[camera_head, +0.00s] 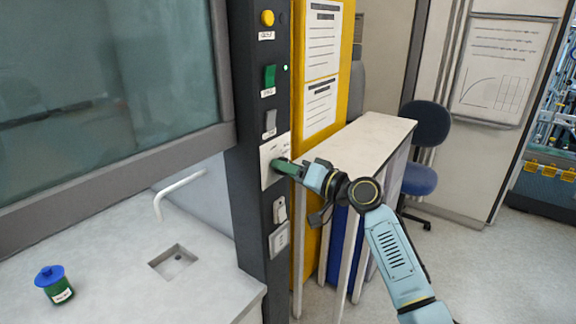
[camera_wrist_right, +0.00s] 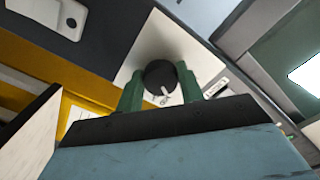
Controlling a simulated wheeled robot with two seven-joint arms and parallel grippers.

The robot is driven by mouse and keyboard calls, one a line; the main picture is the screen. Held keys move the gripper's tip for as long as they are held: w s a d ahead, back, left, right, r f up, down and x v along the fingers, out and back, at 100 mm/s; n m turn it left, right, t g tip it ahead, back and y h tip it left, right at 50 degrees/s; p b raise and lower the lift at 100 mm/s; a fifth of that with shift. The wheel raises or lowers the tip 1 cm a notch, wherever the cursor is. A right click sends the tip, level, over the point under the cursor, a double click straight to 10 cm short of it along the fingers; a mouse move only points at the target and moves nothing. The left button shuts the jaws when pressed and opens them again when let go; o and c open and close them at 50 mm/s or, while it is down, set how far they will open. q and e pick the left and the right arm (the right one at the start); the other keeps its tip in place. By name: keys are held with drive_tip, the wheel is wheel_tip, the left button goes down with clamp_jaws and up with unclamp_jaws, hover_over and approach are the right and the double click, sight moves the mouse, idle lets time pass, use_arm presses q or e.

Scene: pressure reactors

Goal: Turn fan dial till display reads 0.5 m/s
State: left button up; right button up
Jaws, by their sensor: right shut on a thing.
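The fan dial (camera_wrist_right: 160,78) is a round black knob with a white pointer mark, set on a white plate (camera_wrist_right: 145,45) on the dark post of the fume hood. In the wrist view my right gripper (camera_wrist_right: 158,84) has its green fingers on either side of the dial, shut on it. In the head view my right gripper (camera_head: 283,166) reaches the white plate (camera_head: 268,150) from the right and hides the dial. A small display (camera_wrist_right: 215,88) shows beside the right finger; its reading is too small to make out. My left gripper is not in view.
The post carries a yellow button (camera_head: 267,18), a green switch (camera_head: 270,76), a grey switch (camera_head: 270,122) and sockets (camera_head: 279,240). The hood's glass sash (camera_head: 110,80) is at left. A blue-capped bottle (camera_head: 55,284) stands on the worktop. A white-topped cabinet (camera_head: 365,138) is beside my right arm.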

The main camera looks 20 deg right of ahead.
drive_tip(key=shift+r+m+p, duration=0.1)
drive_tip(key=shift+m+p, duration=0.4)
drive_tip(key=shift+m, duration=0.8)
drive_tip(key=o, duration=1)
drive_tip(key=b+v, duration=0.2)
drive_tip(key=v, duration=1.1)
drive_tip(key=shift+s+d, duration=0.1)
drive_tip(key=shift+s, duration=0.1)
